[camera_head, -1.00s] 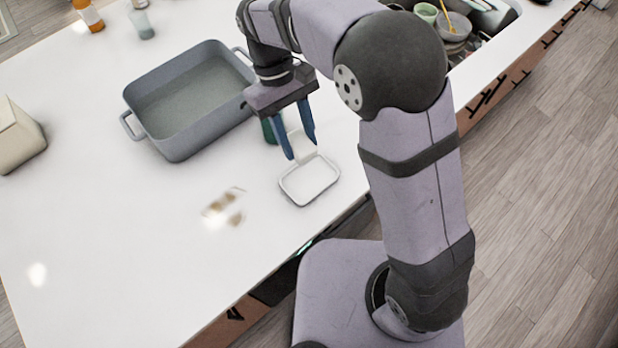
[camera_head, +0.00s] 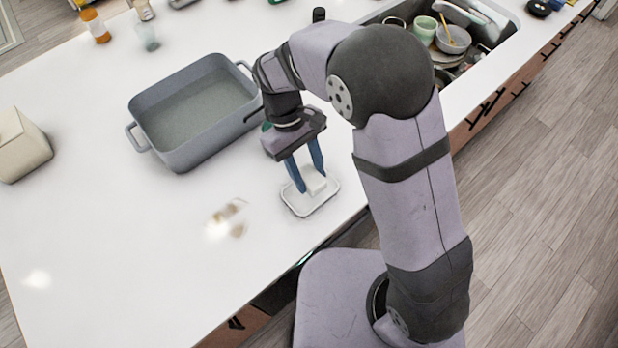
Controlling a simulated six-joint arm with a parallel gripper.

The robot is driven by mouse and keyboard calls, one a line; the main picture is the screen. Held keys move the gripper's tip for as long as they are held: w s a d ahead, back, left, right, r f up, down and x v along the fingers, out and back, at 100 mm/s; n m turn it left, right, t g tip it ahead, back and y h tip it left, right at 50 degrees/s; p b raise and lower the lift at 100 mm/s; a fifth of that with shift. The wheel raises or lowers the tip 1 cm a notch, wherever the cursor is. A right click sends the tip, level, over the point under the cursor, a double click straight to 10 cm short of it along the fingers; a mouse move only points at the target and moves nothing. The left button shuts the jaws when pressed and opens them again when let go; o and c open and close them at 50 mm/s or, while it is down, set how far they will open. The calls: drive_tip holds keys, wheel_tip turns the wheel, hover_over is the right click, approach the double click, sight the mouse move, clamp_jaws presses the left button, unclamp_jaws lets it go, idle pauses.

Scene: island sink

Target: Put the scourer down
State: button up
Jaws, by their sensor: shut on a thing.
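The scourer (camera_head: 317,185) is a small white block between the blue fingers of my gripper (camera_head: 312,182), which is shut on it. The gripper points down over a small white dish (camera_head: 299,211) near the counter's front edge. The scourer appears over the dish's inside, at its back part. I cannot tell whether it touches the dish floor. The fingers hide part of the scourer and of the dish.
A large grey-blue basin (camera_head: 176,160) stands on the white counter (camera_head: 110,235), left of my gripper. A sink with dishes (camera_head: 453,40) lies at the back right. The front left counter is mostly clear.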

sight(309, 182)
drive_tip(key=shift+f+p, duration=0.5)
drive_tip(key=shift+f, duration=1.45)
drive_tip(key=shift+f, duration=0.1)
drive_tip(key=o, duration=1)
drive_tip(key=b+v, duration=0.3)
drive_tip(key=v, duration=0.9)
